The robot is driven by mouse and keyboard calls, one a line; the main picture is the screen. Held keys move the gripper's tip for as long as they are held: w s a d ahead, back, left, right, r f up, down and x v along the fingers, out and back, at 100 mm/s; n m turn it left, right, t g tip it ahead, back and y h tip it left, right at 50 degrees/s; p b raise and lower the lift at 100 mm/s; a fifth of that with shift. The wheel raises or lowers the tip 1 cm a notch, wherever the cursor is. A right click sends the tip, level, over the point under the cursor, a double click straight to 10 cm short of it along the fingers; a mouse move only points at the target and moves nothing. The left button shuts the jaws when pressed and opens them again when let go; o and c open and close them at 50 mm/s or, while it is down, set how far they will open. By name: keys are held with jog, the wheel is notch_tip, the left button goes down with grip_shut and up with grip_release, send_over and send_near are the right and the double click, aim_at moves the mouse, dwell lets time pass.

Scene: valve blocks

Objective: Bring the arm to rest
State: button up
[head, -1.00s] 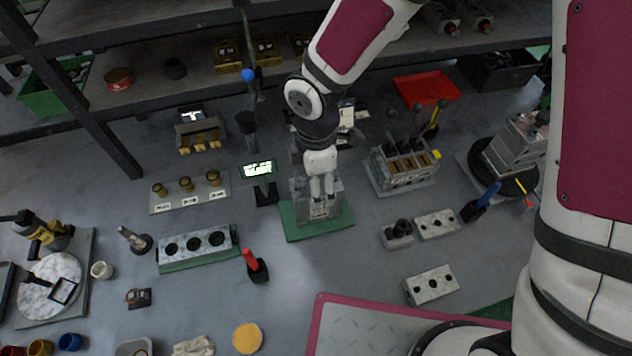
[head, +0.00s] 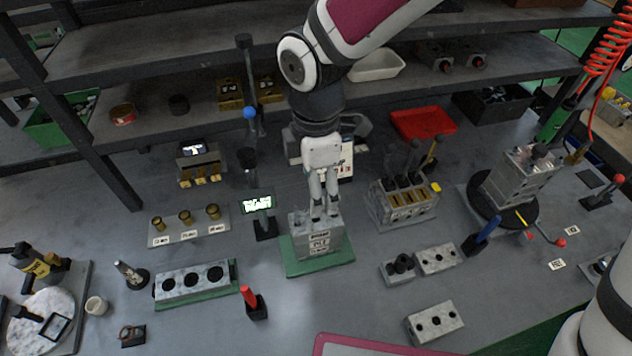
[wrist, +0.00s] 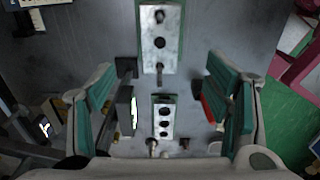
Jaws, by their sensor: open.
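My gripper (head: 325,214) points down over a grey metal valve block (head: 318,243) that stands on a green mat (head: 290,268) in the middle of the bench in the head view. Its fingertips appear at the block's top edge in that view, and I cannot tell the exact gap. In the wrist view my gripper (wrist: 165,95) has its two teal-padded fingers wide apart, with nothing held between them. A drilled plate (wrist: 160,25) and a smaller plate with holes (wrist: 163,125) show beyond the fingers.
A three-hole block (head: 195,280) and a red-handled tool (head: 252,302) stand to the left. A small display (head: 257,204) is close beside the arm. A valve assembly (head: 402,200) stands to the right. Shelves (head: 200,95) run behind the arm.

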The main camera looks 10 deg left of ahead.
jog(key=d+r+m+t+h, duration=0.1)
jog(key=d+r+m+t, duration=0.2)
jog(key=d+r+m, duration=1.05)
jog(key=s+d+r+m+t+y, duration=0.1)
jog(key=s+d+r+m+t, duration=0.1)
jog(key=s+d+r+m, duration=0.3)
jog(key=s+d+m, duration=0.4)
jog(key=s+d, duration=0.1)
jog(key=d, duration=0.2)
jog(key=shift+d+r+m, duration=0.15)
jog(key=shift+d+m, duration=0.2)
jog(key=shift+w, duration=0.1)
